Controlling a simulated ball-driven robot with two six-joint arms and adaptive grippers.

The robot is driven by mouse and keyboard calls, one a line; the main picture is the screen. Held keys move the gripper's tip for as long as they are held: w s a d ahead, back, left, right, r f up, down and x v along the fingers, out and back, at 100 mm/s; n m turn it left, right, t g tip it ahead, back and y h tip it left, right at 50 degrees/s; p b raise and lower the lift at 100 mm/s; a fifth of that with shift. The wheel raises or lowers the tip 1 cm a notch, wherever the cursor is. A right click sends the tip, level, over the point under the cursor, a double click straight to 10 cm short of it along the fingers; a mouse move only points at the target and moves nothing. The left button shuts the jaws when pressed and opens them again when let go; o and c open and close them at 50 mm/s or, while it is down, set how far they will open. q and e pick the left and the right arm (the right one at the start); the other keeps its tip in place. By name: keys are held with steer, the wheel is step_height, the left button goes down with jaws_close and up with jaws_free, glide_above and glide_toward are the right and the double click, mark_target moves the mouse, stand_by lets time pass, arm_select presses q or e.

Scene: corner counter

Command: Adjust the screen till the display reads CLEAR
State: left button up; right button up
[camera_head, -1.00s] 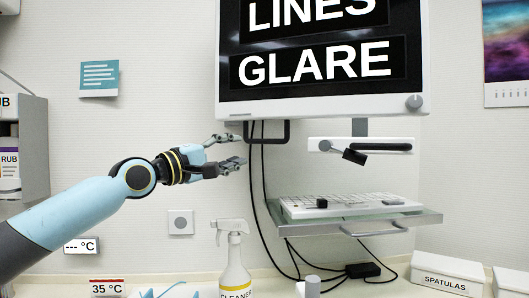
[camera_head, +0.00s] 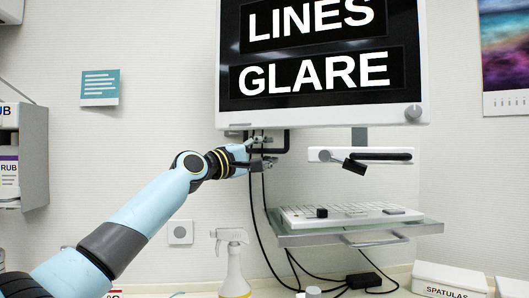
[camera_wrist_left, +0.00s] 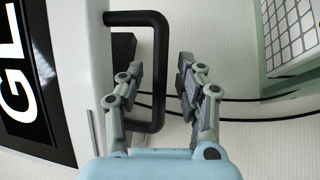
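The screen (camera_head: 320,105) is wall-mounted with a white frame and reads "LINES" and "GLARE" in white on black. A knob (camera_head: 413,113) sits at its lower right corner. A dark handle (camera_head: 286,140) hangs under its lower left edge. My left gripper (camera_head: 268,150) is at this handle. In the left wrist view the handle (camera_wrist_left: 158,75) lies between the two spread fingers of my left gripper (camera_wrist_left: 160,82), with a visible gap on the side of the right finger. The screen edge (camera_wrist_left: 88,70) is at the left there. My right gripper is not in view.
A keyboard shelf (camera_head: 290,240) with a front handle is below the screen. An arm with a dark clamp (camera_head: 354,165) sticks out above it. Black cables hang behind the handle. A spray bottle (camera_head: 234,275) and a white spatulas box (camera_head: 450,280) stand on the counter.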

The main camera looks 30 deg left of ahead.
arm_select(q)
jaws_close()
steer(key=w+b, duration=0.2)
steer(key=w, duration=0.1)
steer(key=shift+a, duration=0.15)
stand_by(0.3)
steer(key=shift+o, duration=0.2)
jaws_free()
